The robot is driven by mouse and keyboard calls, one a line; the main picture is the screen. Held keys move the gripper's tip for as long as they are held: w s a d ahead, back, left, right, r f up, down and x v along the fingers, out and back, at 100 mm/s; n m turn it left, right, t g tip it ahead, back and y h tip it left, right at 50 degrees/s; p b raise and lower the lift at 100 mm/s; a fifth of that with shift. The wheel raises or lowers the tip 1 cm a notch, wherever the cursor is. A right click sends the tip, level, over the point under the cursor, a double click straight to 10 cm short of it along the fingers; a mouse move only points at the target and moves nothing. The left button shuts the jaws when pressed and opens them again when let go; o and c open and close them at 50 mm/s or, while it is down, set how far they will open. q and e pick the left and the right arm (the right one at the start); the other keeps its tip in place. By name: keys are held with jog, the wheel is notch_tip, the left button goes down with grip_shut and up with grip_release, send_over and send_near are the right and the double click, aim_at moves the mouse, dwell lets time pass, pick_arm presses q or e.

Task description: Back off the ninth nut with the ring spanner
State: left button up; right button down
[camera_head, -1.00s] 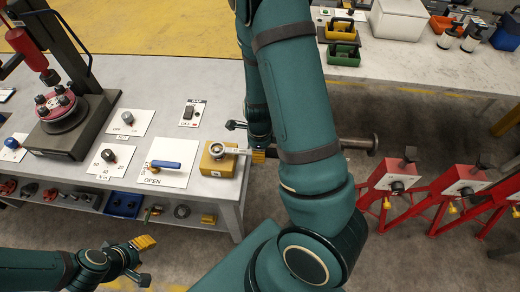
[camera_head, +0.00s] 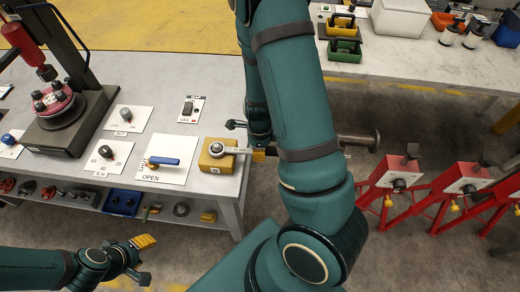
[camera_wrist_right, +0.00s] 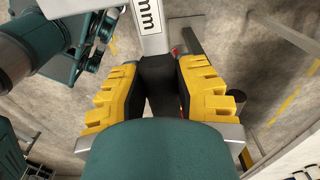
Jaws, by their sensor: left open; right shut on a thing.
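My right gripper (camera_head: 258,154) is shut on the ring spanner (camera_head: 236,150) by its handle. The spanner's ring end (camera_head: 217,149) is at the top of a yellow block (camera_head: 213,162) near the bench's right edge; I cannot tell whether they touch. In the right wrist view the grey handle (camera_wrist_right: 150,28), marked "mm", runs between the yellow-padded fingers (camera_wrist_right: 158,85). My left gripper (camera_head: 142,258) is open and empty, low in front of the bench. A grey flanged pipe end (camera_head: 373,141) shows beyond my right arm. The ninth nut cannot be made out.
The bench (camera_head: 215,105) carries a blue-handled valve plate (camera_head: 165,162), knob plates and a red-topped fixture (camera_head: 57,106) on a dark stand. Its lower shelf holds a blue tray (camera_head: 122,201). Red stands (camera_head: 465,187) are at the right. My right arm crosses the middle.

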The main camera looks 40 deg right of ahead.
jog(key=shift+w+d+n, duration=0.85)
jog(key=shift+w+n, duration=0.05)
jog(key=shift+n, duration=0.2)
jog(key=shift+w+d+n, duration=0.4)
jog(key=shift+w+n, duration=0.2)
jog(key=shift+w+d+n, duration=0.35)
jog(key=shift+w+n, duration=0.25)
jog(key=shift+w+d+n+b, duration=0.15)
jog(key=shift+w+d+n, duration=0.1)
jog(key=shift+w+n, duration=0.4)
jog(key=shift+w+d+n+b, duration=0.2)
jog(key=shift+w+n, duration=0.35)
jog(key=shift+w, duration=0.2)
